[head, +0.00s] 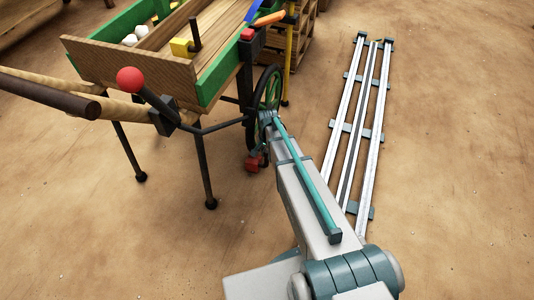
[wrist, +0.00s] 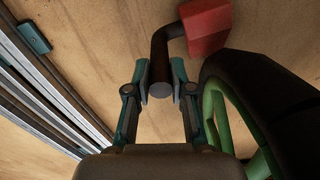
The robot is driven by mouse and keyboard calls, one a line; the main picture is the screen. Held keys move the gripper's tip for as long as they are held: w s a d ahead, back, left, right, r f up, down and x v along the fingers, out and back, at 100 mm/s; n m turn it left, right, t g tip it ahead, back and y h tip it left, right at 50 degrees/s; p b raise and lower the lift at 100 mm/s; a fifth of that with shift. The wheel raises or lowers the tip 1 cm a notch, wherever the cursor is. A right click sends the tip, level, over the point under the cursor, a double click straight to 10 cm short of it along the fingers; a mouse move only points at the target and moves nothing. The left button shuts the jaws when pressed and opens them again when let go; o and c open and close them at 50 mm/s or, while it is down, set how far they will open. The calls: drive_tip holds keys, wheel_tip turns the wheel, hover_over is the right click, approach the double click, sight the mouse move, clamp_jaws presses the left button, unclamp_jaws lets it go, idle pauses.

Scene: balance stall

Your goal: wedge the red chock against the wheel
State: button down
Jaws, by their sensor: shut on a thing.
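The red chock (wrist: 208,27) has a dark bent handle (wrist: 160,62). My gripper (wrist: 160,84) is shut on the end of this handle, one finger on each side. The black-tyred wheel (wrist: 262,85) with green spokes is to the right, its tyre edge just below the chock; I cannot tell if they touch. In the head view the wheel (head: 266,92) stands under the cart's side, and the chock (head: 252,163) lies low at its base on the floor side. My arm hides most of my gripper in the head view.
A wooden cart (head: 130,68) on dark legs holds a yellow block (head: 181,47) and white balls. A lever with a red knob (head: 130,80) juts out at the cart's front. Metal floor rails (head: 358,120) run to the right. The sandy floor between is clear.

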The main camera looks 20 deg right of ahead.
drive_tip(key=shift+w+d+r+m+p, duration=0.15)
drive_tip(key=shift+w+d+m+p, duration=0.3)
drive_tip(key=shift+w+m, duration=0.3)
idle(0.7)
drive_tip(key=shift+w+f, duration=0.3)
drive_tip(key=shift+f, duration=0.1)
idle(0.3)
drive_tip(key=c, duration=0.9)
unclamp_jaws()
drive_tip(key=shift+c, duration=0.2)
wheel_tip(320, 180, up, 12)
drive_tip(key=s+a+r+n+g+p, duration=0.1)
drive_tip(key=s+r+p, duration=0.4)
drive_tip(key=s+p, duration=0.7)
drive_tip(key=s+a+r+n+g+p, duration=0.1)
drive_tip(key=s+r+n+g+p, duration=0.2)
drive_tip(key=s+p, duration=1)
drive_tip(key=s+a+r+n+g+p, duration=0.2)
drive_tip(key=s+r+n+p, duration=0.5)
drive_tip(key=s+p, duration=0.6)
drive_tip(key=s+r+g, duration=0.1)
drive_tip(key=s, duration=0.6)
drive_tip(key=shift+s+r, duration=0.25)
drive_tip(key=shift+r, duration=0.1)
